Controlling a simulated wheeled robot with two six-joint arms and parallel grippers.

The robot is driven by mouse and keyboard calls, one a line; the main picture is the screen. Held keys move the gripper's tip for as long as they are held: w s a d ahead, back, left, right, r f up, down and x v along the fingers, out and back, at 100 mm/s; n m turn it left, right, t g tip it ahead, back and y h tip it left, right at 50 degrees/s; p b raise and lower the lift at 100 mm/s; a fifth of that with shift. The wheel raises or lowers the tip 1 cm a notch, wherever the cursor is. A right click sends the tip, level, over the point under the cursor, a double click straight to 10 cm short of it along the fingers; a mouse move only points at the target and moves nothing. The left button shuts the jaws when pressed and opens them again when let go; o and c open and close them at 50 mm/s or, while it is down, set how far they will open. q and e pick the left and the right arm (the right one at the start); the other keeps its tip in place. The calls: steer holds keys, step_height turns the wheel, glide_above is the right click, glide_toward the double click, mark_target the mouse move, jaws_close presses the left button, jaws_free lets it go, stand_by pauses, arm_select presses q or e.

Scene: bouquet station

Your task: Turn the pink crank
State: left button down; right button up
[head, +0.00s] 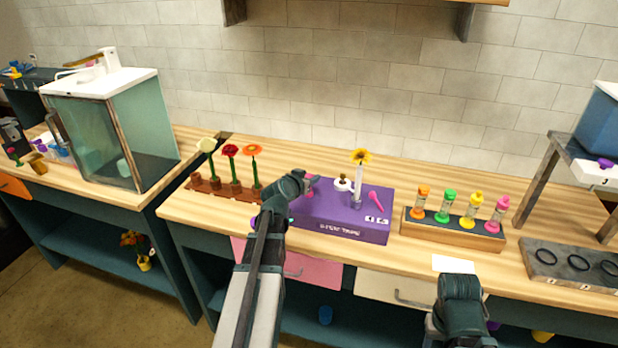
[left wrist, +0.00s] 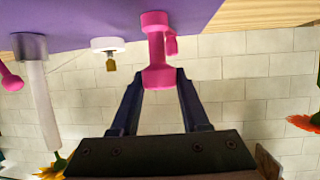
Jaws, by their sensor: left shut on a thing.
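The pink crank (left wrist: 157,48) stands out from the purple box (head: 350,228) on the table. In the left wrist view, which is upside down, my left gripper (left wrist: 157,82) is shut on the crank's outer end, one dark finger on each side. In the head view the left gripper (head: 306,181) is at the box's left back part and hides most of the crank. On my right arm only a dark part shows at the lower right, and its fingers are not visible.
A white knob (head: 343,184), a flower vase (head: 358,187) and a pink lever (head: 375,201) are on the box, right of the crank. A flower rack (head: 228,190) stands left, a wooden rack (head: 453,230) with several coloured-top tubes right. A white card (head: 453,263) lies near the front edge.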

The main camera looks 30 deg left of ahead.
arm_select(q)
steer(key=shift+s, duration=0.1)
stand_by(0.6)
steer(key=shift+c, duration=2)
jaws_free()
